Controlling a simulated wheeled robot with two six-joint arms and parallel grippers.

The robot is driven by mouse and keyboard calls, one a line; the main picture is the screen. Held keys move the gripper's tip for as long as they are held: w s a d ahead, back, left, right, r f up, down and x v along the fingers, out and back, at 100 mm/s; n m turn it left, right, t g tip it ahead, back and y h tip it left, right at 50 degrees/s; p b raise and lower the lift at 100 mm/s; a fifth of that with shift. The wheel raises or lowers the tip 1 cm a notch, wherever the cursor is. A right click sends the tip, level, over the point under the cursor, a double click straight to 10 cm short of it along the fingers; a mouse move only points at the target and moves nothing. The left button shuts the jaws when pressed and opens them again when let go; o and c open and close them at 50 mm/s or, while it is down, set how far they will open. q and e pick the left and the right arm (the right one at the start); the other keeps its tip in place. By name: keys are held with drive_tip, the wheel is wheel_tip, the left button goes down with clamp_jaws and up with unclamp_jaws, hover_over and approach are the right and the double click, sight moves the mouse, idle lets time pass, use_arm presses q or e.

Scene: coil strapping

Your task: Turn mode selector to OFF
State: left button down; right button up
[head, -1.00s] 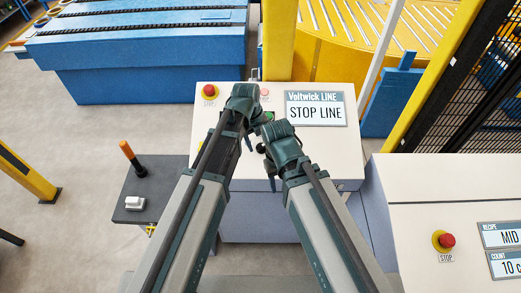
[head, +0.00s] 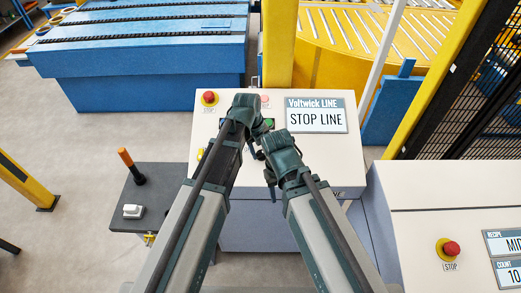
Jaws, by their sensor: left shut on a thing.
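The white control panel (head: 335,165) stands in front of me with a "STOP LINE" display (head: 317,116). A small black knob (head: 260,155), which looks like the mode selector, shows between my two wrists; its pointer and labels are hidden. My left gripper (head: 251,148) reaches down over the panel and is shut at this knob, mostly covered by its own wrist. My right gripper (head: 271,186) hangs over the panel's front part, just right of the left one, and its jaws are too hidden to judge.
A dark side table (head: 152,190) stands left. Another white console (head: 420,195) with a stop button (head: 451,248) stands right.

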use_arm(q)
drive_tip(key=n, duration=0.3)
drive_tip(key=n+t+h+b, duration=0.1)
drive_tip(key=n, duration=0.1)
drive_tip(key=shift+s+a+f, duration=0.15)
drive_tip(key=shift+s, duration=0.1)
drive_tip(key=n+t, duration=0.1)
drive_tip(key=n, duration=0.2)
drive_tip(key=n+t+b, duration=0.1)
drive_tip(key=n, duration=0.2)
drive_tip(key=shift+s+h+b, duration=0.2)
drive_tip(key=shift+h+b, duration=0.1)
drive_tip(key=shift+h, duration=0.1)
drive_tip(key=n+t, duration=0.1)
drive_tip(key=n, duration=0.2)
drive_tip(key=n+t+b, duration=0.1)
drive_tip(key=n, duration=0.2)
drive_tip(key=shift+s+f+n, duration=0.1)
drive_tip(key=shift+n, duration=0.3)
drive_tip(key=n, duration=0.3)
drive_tip(key=n+t+y+b, duration=0.1)
drive_tip(key=n, duration=0.2)
drive_tip(key=shift+y, duration=0.3)
drive_tip(key=shift+t, duration=0.3)
drive_tip(key=shift+c, duration=1.4)
unclamp_jaws()
drive_tip(key=shift+s, duration=0.1)
